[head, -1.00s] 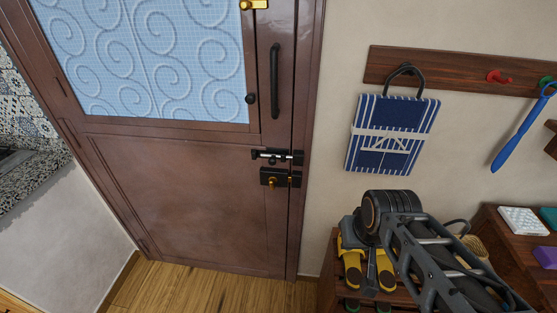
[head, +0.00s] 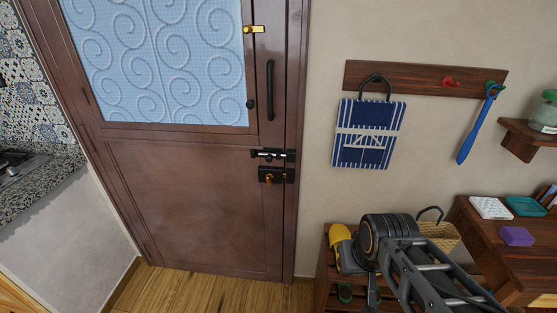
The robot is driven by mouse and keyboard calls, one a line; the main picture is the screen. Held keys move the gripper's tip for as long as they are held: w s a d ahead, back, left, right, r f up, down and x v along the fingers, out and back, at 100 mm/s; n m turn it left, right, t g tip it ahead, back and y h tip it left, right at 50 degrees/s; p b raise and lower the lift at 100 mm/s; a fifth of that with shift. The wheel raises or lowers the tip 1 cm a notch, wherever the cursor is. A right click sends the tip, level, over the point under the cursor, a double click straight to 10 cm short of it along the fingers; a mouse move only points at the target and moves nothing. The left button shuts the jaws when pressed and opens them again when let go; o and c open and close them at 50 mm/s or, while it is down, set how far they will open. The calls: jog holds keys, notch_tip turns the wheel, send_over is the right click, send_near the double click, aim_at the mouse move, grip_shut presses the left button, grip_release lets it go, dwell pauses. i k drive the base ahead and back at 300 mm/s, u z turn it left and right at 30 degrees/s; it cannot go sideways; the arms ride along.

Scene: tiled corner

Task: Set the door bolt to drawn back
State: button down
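The door bolt (head: 271,155) is a black slide bolt with a pale metal bar, at mid-height near the right edge of the brown door (head: 190,190). The bar is small in view, and I cannot tell whether it reaches into the frame side. Just below it is a black lock plate with a brass knob (head: 270,178). My arm is at the lower right, well to the right of the bolt and apart from the door. My gripper (head: 372,291) shows only as a dark grey piece below the wrist; its fingers are mostly hidden.
A brass catch (head: 254,29) and a black vertical handle (head: 270,90) are higher on the door. A striped blue bag (head: 368,133) hangs at right. A wooden rack (head: 326,265) with yellow footwear (head: 341,242) stands beneath my arm. The floor (head: 200,288) before the door is clear.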

aim_at(269, 158)
jog(key=u, duration=0.65)
jog(key=i, duration=0.45)
jog(key=u, duration=0.6)
